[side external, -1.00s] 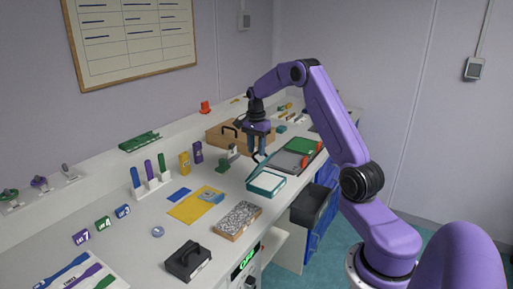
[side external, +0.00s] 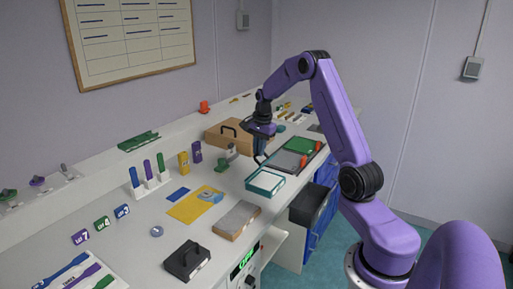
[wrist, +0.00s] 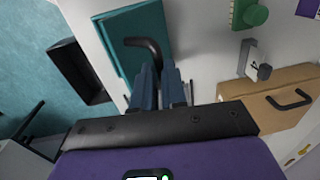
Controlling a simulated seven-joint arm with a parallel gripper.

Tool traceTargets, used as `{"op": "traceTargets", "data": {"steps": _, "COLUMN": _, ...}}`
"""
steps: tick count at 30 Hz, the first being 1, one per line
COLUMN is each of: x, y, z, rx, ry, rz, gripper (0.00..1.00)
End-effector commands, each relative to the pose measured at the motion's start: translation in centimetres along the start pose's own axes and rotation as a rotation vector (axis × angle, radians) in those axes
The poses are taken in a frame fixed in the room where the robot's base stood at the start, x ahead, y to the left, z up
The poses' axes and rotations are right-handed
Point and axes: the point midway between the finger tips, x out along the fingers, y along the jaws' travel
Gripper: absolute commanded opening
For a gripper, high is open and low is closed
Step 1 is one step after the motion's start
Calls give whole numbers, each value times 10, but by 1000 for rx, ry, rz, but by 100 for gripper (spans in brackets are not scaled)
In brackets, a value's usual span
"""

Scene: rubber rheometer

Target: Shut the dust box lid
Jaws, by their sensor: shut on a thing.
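The dust box (side external: 265,183) is a teal box with a pale inside, standing open near the bench's front edge. A teal panel that looks like its lid (wrist: 125,45) fills the upper middle of the wrist view. A dark hooked handle (wrist: 143,43) shows over the lid and runs in between my fingertips. My gripper (side external: 261,155) is above the back of the box, pointing down, and is shut on this handle; the fingers also show in the wrist view (wrist: 158,85). The fingers hide where the handle is gripped, and the lid's exact tilt is hard to tell.
A brown case (side external: 228,135) with a dark handle stands behind my gripper. A grey tray with a green part (side external: 300,145) lies to the right. A dark open bin (side external: 308,208) sits below the bench edge.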

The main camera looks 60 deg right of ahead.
Motion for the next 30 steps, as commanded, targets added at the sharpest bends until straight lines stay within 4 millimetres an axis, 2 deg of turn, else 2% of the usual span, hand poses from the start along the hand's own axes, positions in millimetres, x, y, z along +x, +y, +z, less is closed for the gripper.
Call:
{"op": "traceTargets", "data": {"steps": 7, "x": 2, "y": 20, "z": 0, "rx": 4, "ry": -3, "rz": -136, "gripper": 0}}
{"op": "traceTargets", "data": {"steps": 14, "x": 10, "y": 43, "z": -1, "rx": 4, "ry": -5, "rz": -128, "gripper": 0}}
{"op": "traceTargets", "data": {"steps": 28, "x": 39, "y": 85, "z": -2, "rx": 7, "ry": -8, "rz": -123, "gripper": 0}}
{"op": "traceTargets", "data": {"steps": 29, "x": 39, "y": 85, "z": -2, "rx": 6, "ry": -8, "rz": -124, "gripper": 4}}
{"op": "traceTargets", "data": {"steps": 30, "x": 39, "y": 84, "z": -2, "rx": 4, "ry": -7, "rz": -124, "gripper": 17}}
